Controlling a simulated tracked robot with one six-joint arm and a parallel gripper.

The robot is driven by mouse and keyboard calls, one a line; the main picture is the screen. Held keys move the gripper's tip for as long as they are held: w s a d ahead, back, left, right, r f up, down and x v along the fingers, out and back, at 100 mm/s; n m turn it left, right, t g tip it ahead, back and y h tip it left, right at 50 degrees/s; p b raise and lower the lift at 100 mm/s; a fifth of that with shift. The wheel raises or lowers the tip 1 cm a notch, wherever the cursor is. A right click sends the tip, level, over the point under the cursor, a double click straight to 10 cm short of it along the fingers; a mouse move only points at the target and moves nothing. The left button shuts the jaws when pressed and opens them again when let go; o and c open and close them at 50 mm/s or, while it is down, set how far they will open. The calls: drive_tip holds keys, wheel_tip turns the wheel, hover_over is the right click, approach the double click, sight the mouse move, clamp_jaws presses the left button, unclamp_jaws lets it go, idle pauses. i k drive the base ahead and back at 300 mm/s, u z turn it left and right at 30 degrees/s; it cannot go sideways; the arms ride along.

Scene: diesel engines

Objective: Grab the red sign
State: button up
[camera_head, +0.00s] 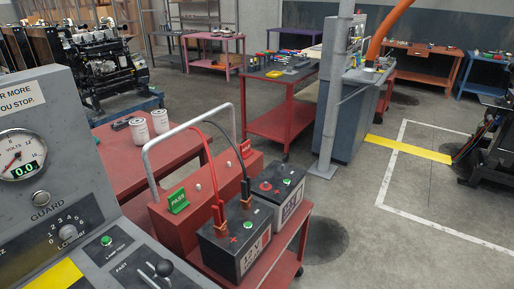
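A small green sign (178,201) reading PASS stands on the left end of a red box (196,199) on a red cart. A small red piece (245,149) stands near the right end of the same box, behind the black cable. It is too small and partly hidden for me to tell whether it is a sign, and I see no lettering on it. I cannot clearly make out any other red sign. My gripper is not in view.
Two batteries (234,243) (279,189) with red and black cables sit before the box, below a grey tube handle (186,128). A grey console (60,180) fills the near left. A red table (150,158) holds two white canisters. Open floor (385,245) lies right.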

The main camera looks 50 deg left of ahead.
sight(245, 152)
drive_tip(key=i, duration=2.4)
drive_tip(key=u, duration=2.95)
